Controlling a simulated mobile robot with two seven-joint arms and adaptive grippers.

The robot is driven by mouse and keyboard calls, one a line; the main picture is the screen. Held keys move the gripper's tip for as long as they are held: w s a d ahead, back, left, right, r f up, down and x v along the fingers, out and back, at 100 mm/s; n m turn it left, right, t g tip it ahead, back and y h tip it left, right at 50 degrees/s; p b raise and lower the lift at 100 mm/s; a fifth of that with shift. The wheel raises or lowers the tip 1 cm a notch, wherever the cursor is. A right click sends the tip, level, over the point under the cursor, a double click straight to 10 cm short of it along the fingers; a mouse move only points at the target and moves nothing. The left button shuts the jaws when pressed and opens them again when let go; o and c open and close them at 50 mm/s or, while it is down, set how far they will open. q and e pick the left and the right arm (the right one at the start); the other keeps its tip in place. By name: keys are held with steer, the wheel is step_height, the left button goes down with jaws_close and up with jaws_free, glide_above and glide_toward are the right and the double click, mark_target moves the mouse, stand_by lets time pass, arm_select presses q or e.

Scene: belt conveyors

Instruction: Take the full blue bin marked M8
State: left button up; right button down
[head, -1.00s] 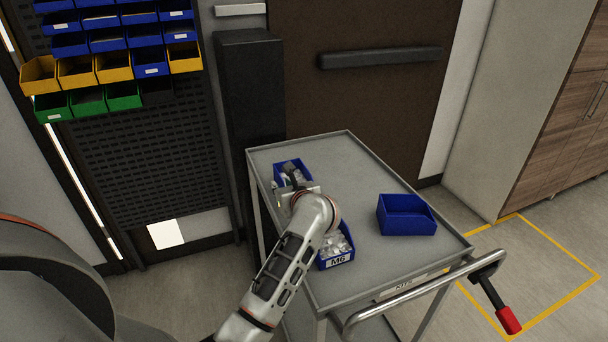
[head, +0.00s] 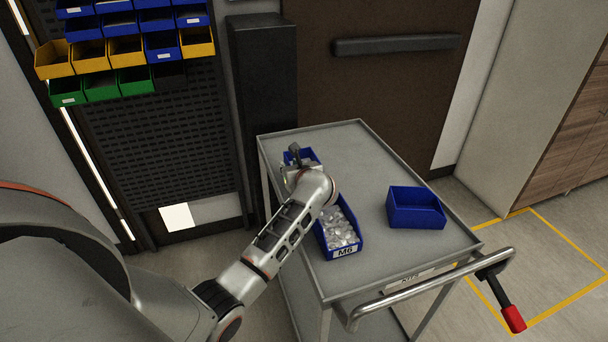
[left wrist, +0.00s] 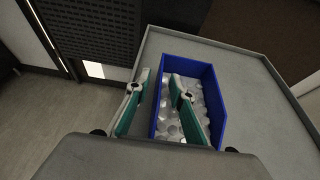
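A blue bin (head: 309,154) stands at the back left of the cart top, partly covered by my left gripper (head: 294,160). It also shows in the left wrist view (left wrist: 190,68), holding silver parts; its label is hidden in both views. In the left wrist view my left gripper (left wrist: 160,92) is open, with one teal-padded finger outside the bin's left wall and the other over the inside. I cannot tell whether the fingers touch it. A second full blue bin (head: 345,252), marked M6, stands nearer. My right gripper is not in view.
An empty-looking blue bin (head: 415,214) stands on the right of the grey cart (head: 375,165). The cart has a push handle (head: 440,285) at the front. A rack of coloured bins (head: 130,50) hangs on the wall. The cart's back right is clear.

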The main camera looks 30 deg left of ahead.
arm_select(q)
jaws_close()
steer(key=shift+r, duration=0.25)
